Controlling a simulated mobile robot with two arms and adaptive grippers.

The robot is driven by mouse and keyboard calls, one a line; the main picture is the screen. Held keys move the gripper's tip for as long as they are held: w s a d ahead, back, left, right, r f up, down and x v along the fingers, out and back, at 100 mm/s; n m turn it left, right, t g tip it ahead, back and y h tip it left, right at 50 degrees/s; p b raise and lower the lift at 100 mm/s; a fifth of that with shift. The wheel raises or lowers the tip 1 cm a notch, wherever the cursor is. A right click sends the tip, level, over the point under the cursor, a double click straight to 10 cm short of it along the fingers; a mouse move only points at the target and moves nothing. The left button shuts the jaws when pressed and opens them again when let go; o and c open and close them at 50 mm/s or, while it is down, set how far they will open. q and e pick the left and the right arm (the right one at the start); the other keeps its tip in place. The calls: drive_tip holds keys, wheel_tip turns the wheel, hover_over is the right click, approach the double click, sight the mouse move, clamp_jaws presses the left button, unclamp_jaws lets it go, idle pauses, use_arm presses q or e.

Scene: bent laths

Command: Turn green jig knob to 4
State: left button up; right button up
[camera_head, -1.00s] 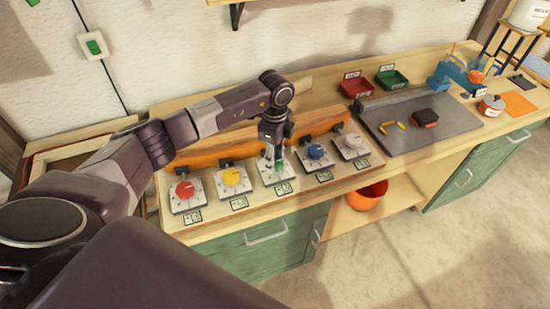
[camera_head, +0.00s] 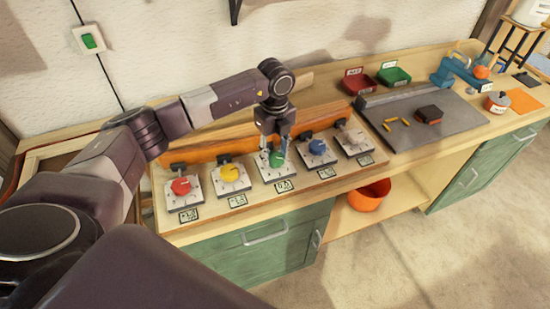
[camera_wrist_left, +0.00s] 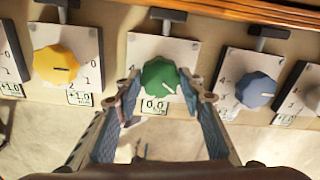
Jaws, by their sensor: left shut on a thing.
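The green knob (camera_head: 276,159) sits on the middle white dial plate of the jig row. In the left wrist view the green knob (camera_wrist_left: 159,78) is in the centre, its pale pointer mark toward the lower right. The small display (camera_wrist_left: 155,106) below it seems to read 0.0. My left gripper (camera_head: 275,150) comes down onto the green knob from above. In the left wrist view the fingers of my left gripper (camera_wrist_left: 165,88) stand on either side of the knob, shut on it. The dial's numbers are mostly hidden or too small to read. My right gripper is not in view.
A yellow knob (camera_head: 229,173) and a red knob (camera_head: 181,186) are left of the green one. A blue knob (camera_head: 318,146) and a whitish knob (camera_head: 353,136) are to its right. Dark clamps stand behind the knobs along a wooden strip (camera_head: 215,148). A grey board (camera_head: 455,112) lies farther right.

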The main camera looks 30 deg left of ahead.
use_arm(q)
drive_tip(key=m+b, duration=0.4)
drive_tip(key=m, duration=0.3)
drive_tip(key=shift+f+b, duration=0.15)
drive_tip(key=shift+b, duration=0.25)
drive_tip(key=m+b, duration=0.2)
drive_tip(key=m, duration=0.2)
drive_tip(key=m+b, duration=0.2)
drive_tip(key=m, duration=0.1)
drive_tip(key=shift+m, duration=0.3)
drive_tip(key=m+b, duration=0.1)
drive_tip(key=m, duration=0.2)
drive_tip(key=shift+m+b, duration=0.3)
drive_tip(key=shift+b, duration=0.1)
drive_tip(key=m+b, duration=0.1)
drive_tip(key=m, duration=0.2)
drive_tip(key=shift+m, duration=0.3)
drive_tip(key=m+b, duration=0.1)
drive_tip(key=m, duration=0.2)
drive_tip(key=shift+m, duration=0.3)
drive_tip(key=shift+m+b, duration=0.6)
drive_tip(key=shift+m, duration=1.2)
